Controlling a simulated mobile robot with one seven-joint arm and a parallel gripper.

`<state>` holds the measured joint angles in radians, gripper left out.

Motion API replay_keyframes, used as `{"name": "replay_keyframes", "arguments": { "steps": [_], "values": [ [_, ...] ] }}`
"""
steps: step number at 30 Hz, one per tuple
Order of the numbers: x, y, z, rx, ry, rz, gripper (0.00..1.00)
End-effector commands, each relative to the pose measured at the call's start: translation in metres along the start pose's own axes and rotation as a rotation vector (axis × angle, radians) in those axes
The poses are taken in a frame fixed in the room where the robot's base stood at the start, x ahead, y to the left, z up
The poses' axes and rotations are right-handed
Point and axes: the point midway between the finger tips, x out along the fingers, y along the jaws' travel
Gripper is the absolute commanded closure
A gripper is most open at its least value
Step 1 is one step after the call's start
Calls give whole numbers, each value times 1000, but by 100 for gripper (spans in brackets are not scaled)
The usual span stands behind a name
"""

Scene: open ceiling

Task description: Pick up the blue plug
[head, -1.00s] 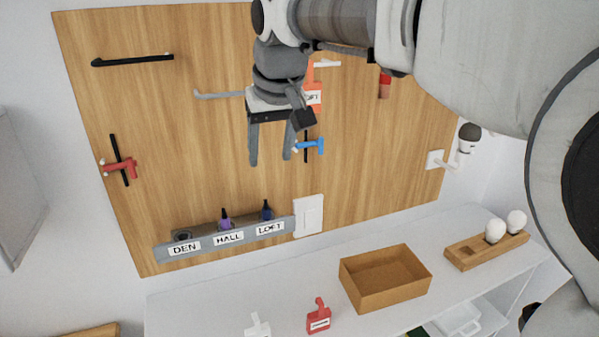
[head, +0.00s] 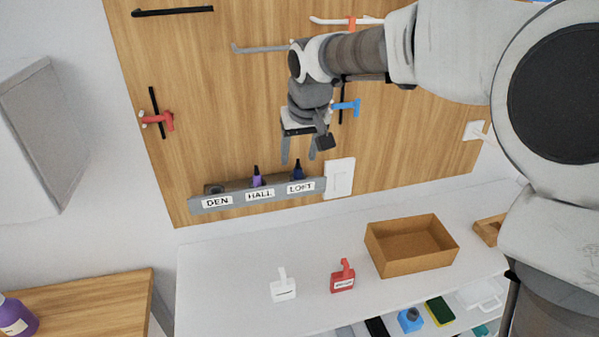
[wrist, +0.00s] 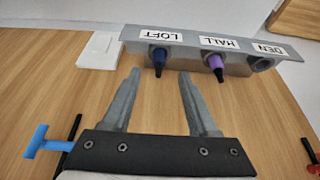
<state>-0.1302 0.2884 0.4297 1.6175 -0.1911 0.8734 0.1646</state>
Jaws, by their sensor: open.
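The dark blue plug (head: 297,172) stands in the LOFT place of the grey rack (head: 225,207) on the wooden wall board. In the wrist view the blue plug (wrist: 159,56) shows below the LOFT label, its dark tip pointing toward me. A purple plug (head: 257,177) stands beside it at HALL, and the DEN place (wrist: 262,65) shows an open hole. My gripper (head: 298,160) is open and empty, fingers pointing down just above the blue plug. In the wrist view my gripper's fingertips (wrist: 160,75) lie either side of the plug's line, apparently still short of it.
A white switch plate (head: 339,178) is right of the rack. A blue T-shaped handle (head: 346,106) and a red one (head: 158,120) are on the board.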

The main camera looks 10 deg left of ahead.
Motion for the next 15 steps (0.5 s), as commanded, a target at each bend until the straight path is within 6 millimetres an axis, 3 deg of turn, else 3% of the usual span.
{"name": "replay_keyframes", "arguments": {
  "steps": [6, 15],
  "values": [
    [33, 1, -2, 0, -4, -2, 40],
    [41, 2, -2, 0, -1, 0, 40]
  ]
}}
